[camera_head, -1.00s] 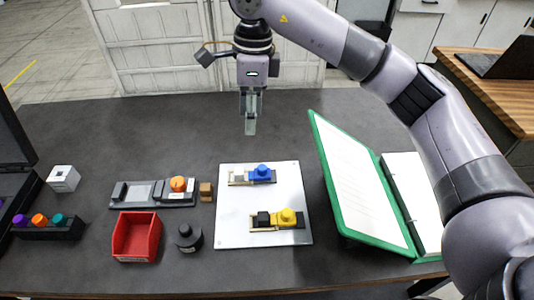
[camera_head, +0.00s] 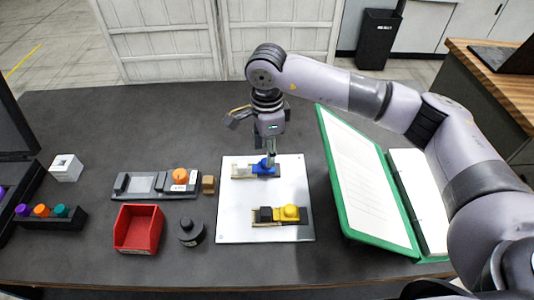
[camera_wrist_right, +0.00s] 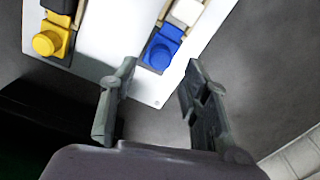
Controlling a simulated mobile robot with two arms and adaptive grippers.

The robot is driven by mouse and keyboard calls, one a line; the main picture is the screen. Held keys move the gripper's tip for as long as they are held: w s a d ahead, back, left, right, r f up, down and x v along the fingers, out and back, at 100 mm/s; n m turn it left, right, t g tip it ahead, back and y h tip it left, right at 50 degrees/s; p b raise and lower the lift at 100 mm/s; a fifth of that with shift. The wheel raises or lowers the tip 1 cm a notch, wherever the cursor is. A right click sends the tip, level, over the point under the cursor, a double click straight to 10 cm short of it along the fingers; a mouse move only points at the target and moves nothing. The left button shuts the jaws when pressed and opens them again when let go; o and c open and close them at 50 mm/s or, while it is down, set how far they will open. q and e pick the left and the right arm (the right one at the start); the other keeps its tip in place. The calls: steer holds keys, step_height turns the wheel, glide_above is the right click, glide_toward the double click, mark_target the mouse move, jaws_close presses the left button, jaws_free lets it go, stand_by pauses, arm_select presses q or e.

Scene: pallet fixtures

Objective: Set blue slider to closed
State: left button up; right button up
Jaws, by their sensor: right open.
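The blue slider (camera_head: 264,168) sits at the right end of its track on the white board, with a pale block (camera_head: 241,171) at the track's left end. My right gripper (camera_head: 269,152) is at the blue slider in the head view, pointing down at its knob, which it partly hides. In the right wrist view the blue slider (camera_wrist_right: 162,48) lies ahead of the two spread fingers (camera_wrist_right: 155,100), with nothing held between them. I cannot tell whether a finger touches the knob. My left gripper is not in view.
The white board (camera_head: 235,220) also carries a yellow slider (camera_head: 291,212). A green binder (camera_head: 345,190) stands open to the right. A red bin (camera_head: 138,229), a dark round knob (camera_head: 190,233) and a grey fixture (camera_head: 150,186) lie to the left. The table behind the board is clear.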

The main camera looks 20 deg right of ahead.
mark_target(263, 165)
step_height(263, 165, down, 2)
steer(key=shift+f, duration=0.85)
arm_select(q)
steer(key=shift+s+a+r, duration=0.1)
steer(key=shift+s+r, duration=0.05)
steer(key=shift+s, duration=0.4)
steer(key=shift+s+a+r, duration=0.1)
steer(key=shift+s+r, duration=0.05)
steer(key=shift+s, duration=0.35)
arm_select(e)
steer(key=shift+c, duration=0.3)
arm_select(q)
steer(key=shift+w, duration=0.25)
arm_select(e)
jaws_close()
